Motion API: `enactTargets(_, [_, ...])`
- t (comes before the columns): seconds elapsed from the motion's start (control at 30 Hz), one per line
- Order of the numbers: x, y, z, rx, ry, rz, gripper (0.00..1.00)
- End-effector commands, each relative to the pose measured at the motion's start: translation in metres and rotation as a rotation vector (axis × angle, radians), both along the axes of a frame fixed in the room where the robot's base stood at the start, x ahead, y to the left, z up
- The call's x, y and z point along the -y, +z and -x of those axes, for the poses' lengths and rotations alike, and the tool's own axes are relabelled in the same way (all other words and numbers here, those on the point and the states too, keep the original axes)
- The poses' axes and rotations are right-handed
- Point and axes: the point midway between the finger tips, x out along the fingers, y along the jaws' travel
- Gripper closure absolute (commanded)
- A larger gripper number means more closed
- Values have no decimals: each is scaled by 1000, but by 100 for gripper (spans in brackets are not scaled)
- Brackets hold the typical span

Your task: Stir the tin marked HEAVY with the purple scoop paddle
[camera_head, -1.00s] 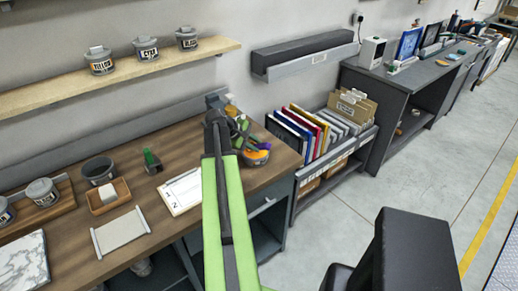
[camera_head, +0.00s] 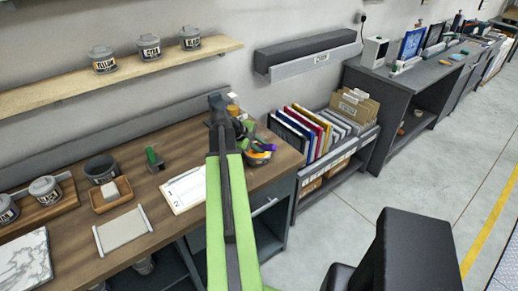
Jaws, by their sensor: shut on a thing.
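My gripper (camera_head: 246,130) is at the right end of the wooden bench, over a holder of tools (camera_head: 258,158). Its dark jaws are shut, small and partly hidden by my green arm. A purple piece, which looks like part of the purple scoop paddle (camera_head: 268,147), shows right beside the jaws at the holder's rim. The grip itself is not clear. Grey lidded tins (camera_head: 45,189) stand on a wooden board (camera_head: 66,195) at the far left; their labels are too small to read. I cannot make out a tin marked HEAVY.
Tins marked YELLOW (camera_head: 102,60), CYAN (camera_head: 149,47) and one more (camera_head: 190,38) stand on the wall shelf (camera_head: 30,98). A dark open pot (camera_head: 101,169), wooden tray (camera_head: 111,196), grey board (camera_head: 122,230), green-topped item (camera_head: 152,158) and clipboard (camera_head: 183,190) occupy the bench.

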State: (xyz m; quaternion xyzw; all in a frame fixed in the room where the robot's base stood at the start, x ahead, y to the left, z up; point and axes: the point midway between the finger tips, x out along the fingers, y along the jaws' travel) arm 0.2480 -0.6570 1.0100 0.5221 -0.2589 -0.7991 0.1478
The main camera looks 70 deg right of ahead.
Motion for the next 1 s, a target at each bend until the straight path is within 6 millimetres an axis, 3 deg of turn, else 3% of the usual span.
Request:
enactTargets(0.6, [0, 87, 0, 0, 0, 0, 100])
enactTargets(0.9, [0, 85, 0, 0, 0, 0, 100])
enactTargets(1.0, [0, 74, 0, 0, 0, 0, 100])
